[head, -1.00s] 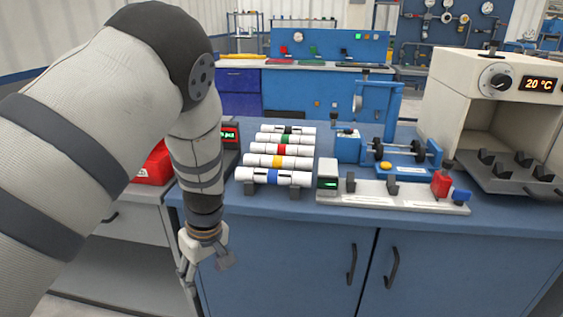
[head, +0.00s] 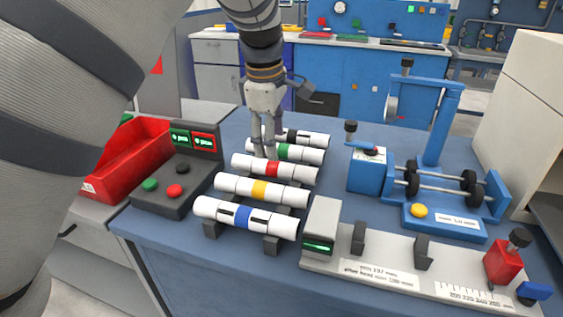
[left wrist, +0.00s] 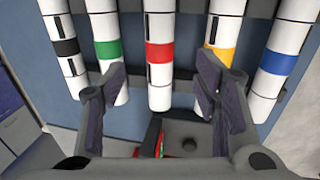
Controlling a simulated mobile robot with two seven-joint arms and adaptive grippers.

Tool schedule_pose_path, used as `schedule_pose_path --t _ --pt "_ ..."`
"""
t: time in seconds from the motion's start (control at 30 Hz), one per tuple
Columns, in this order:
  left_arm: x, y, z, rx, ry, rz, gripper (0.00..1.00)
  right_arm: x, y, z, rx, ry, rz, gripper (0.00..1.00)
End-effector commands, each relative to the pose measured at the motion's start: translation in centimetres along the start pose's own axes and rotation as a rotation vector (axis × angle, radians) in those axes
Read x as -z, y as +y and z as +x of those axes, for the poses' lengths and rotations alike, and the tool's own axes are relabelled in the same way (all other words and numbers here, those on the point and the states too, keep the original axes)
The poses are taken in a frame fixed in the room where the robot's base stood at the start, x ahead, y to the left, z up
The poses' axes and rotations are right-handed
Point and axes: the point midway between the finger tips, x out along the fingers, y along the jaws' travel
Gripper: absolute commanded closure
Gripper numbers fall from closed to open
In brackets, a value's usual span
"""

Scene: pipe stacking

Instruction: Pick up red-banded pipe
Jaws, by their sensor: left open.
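The red-banded pipe (head: 275,169) is white with a red ring and lies in the middle of a row of several banded pipes on a dark rack. My left gripper (head: 265,150) points down over the row, its fingertips close to the red-banded pipe. In the left wrist view the red-banded pipe (left wrist: 159,55) runs between the two spread fingers of my left gripper (left wrist: 160,95), with the green-banded pipe (left wrist: 107,50) and yellow-banded pipe (left wrist: 219,55) by the fingers. Whether a finger touches a pipe I cannot tell. My right gripper is not in view.
The blue-banded pipe (head: 246,217) is nearest the front edge; a black-banded pipe (head: 296,137) is at the back. A button box (head: 176,180) and red bin (head: 125,160) stand left. A measuring fixture (head: 415,262) and blue roller stand (head: 445,195) stand right.

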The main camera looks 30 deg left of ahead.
Motion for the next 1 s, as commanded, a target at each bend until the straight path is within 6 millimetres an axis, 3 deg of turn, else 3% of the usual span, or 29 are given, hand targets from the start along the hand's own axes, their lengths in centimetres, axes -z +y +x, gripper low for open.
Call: schedule_pose_path --t 0.03,0.4,0.5,0.7,0.93,1.0 --pt "0.0 -0.1 1.5 0.008 0.0 -0.001 0.44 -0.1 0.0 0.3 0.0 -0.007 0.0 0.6" --pt "0.5 -0.1 7.5 0.006 0.001 0.0 0.44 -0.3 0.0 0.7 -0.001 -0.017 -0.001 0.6" --pt "0.4 0.0 8.4 0.002 0.001 0.001 0.44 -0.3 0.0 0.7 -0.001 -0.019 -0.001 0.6" --pt "0.4 0.0 8.4 0.0 0.0 0.001 0.44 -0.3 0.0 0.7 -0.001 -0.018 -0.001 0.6" --pt "0.4 0.0 8.4 0.0 0.0 0.001 0.94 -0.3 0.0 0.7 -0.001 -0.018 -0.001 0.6" --pt "0.4 0.0 8.4 0.0 0.0 0.001 0.98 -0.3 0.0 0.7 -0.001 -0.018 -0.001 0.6"
